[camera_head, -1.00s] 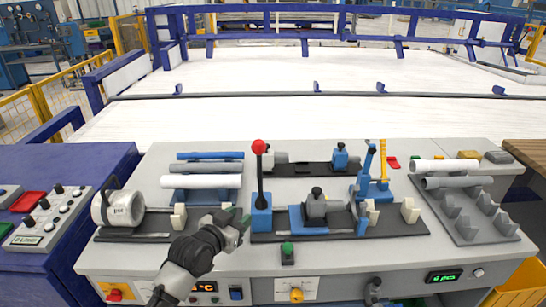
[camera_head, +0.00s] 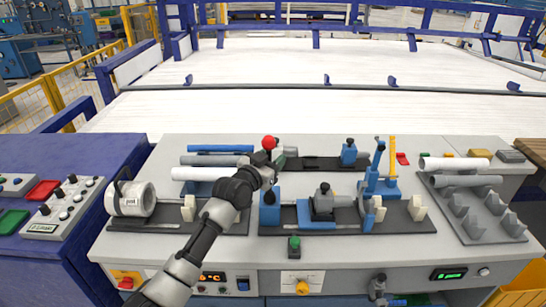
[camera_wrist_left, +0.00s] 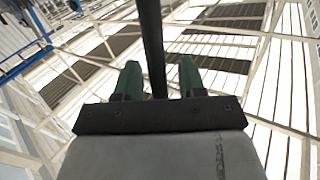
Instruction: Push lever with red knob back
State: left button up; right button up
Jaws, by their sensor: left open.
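The lever's red knob (camera_head: 269,142) stands above its blue base (camera_head: 269,212) at the left end of the clamping fixture. My left gripper (camera_head: 274,160) is at the lever just below the knob, and its arm hides part of the rod. In the left wrist view the dark lever rod (camera_wrist_left: 152,50) passes between the two green fingers of my left gripper (camera_wrist_left: 158,80). The fingers stand apart with gaps on both sides of the rod. My right gripper does not clearly show.
Blue, grey and white pipes (camera_head: 200,174) lie on a rack at the left. A clamp block (camera_head: 323,200) and a blue and yellow fixture (camera_head: 380,180) stand right of the lever. A grey pipe tray (camera_head: 470,215) is at the right. A white heater-like cylinder (camera_head: 137,199) stands left.

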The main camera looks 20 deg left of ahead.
pick_arm(q)
jog(key=shift+w, duration=0.25)
grip_shut()
